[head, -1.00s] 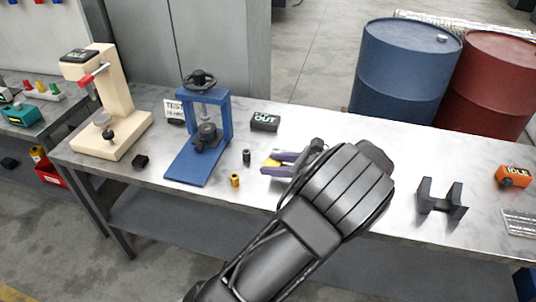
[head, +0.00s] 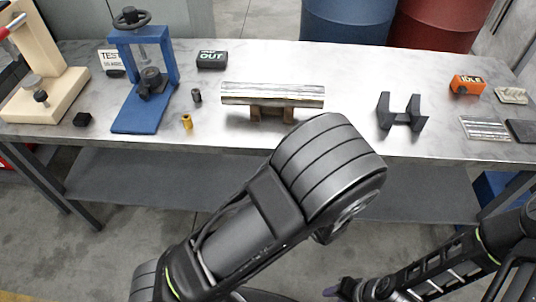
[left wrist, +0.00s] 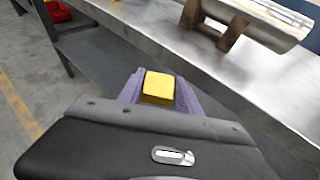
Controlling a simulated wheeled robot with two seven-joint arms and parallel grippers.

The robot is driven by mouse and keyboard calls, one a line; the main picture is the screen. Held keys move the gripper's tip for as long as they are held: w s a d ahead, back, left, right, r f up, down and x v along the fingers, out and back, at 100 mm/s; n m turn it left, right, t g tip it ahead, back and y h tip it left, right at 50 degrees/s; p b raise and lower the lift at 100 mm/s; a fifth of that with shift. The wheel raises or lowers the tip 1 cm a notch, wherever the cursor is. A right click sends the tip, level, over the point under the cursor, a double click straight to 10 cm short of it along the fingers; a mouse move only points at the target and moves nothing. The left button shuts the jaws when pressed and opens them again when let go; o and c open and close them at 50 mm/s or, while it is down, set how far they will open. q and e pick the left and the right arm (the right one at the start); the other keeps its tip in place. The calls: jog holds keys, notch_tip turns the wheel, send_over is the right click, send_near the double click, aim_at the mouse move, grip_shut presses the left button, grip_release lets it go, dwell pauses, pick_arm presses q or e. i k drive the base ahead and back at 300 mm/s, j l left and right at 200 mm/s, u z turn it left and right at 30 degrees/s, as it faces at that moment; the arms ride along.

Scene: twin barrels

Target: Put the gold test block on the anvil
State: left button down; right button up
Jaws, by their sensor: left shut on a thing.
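The gold test block (left wrist: 158,88) is held between the purple fingers of my left gripper (left wrist: 160,92), which is shut on it. This gripper is in front of the bench edge, and my own arm hides it in the head view. No anvil is labelled. The cream tester (head: 42,80) has a dark round post (head: 37,90) on its base, and the blue screw press (head: 145,75) has a dark round piece (head: 152,80) under its screw; I cannot tell which is the anvil. Purple tips, apparently my right gripper (head: 340,289), show at the bottom; their opening is unclear.
A steel bar (head: 270,93) lies on a brown support mid-bench; both also show in the left wrist view. A small brass cylinder (head: 187,121), a dark cylinder (head: 196,95) and a black cube (head: 82,119) stand nearby. A black cradle (head: 402,112) is on the right.

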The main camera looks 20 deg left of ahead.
aim_at(31, 80)
jog(key=k+j+u, duration=0.15)
jog(key=j, duration=0.3)
jog(key=k+j+u, duration=0.1)
jog(key=j, duration=0.4)
jog(key=k+j+u, duration=0.15)
jog(key=j, duration=0.4)
jog(key=k+j+u, duration=0.15)
jog(key=j, duration=0.35)
jog(key=k+j+u, duration=0.1)
jog(key=j, duration=0.45)
